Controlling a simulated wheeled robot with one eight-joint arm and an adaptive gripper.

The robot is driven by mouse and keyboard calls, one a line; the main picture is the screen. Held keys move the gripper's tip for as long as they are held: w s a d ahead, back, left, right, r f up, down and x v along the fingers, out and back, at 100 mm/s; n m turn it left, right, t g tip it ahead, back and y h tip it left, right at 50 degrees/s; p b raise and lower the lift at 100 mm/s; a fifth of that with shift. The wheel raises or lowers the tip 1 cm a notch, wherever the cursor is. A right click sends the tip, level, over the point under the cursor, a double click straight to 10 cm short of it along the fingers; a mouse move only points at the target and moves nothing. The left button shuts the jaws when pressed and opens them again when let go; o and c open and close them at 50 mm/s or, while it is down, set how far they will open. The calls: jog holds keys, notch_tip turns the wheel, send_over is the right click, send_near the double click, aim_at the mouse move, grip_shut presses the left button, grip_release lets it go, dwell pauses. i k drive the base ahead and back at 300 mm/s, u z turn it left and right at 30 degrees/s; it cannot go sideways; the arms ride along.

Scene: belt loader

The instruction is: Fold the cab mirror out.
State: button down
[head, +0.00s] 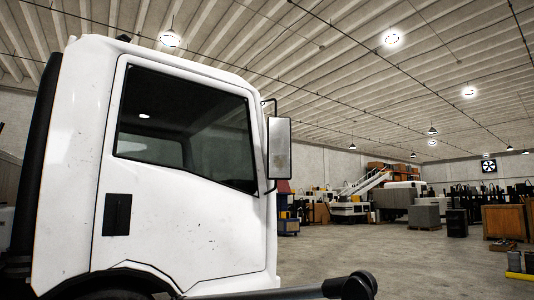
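The cab mirror (280,148) is a tall rectangular mirror in a dark frame at the front edge of the white truck cab (215,235). Its grey face is turned toward my camera. Thin dark bracket arms join it to the cab above and below, and it stands upright close beside the front edge of the door window (185,125). I cannot tell its exact fold angle from this one view. My gripper is not in view.
A dark bar with a rounded end crosses the bottom edge, in front of the cab's lower part; I cannot tell what it is. Open concrete floor (400,255) lies right of the cab. Wooden crates (505,221), dark boxes and machinery stand farther back.

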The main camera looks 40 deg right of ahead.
aim_at(279, 158)
jog(key=u, duration=1.85)
jog(key=k, duration=2.55)
jog(key=z, duration=2.55)
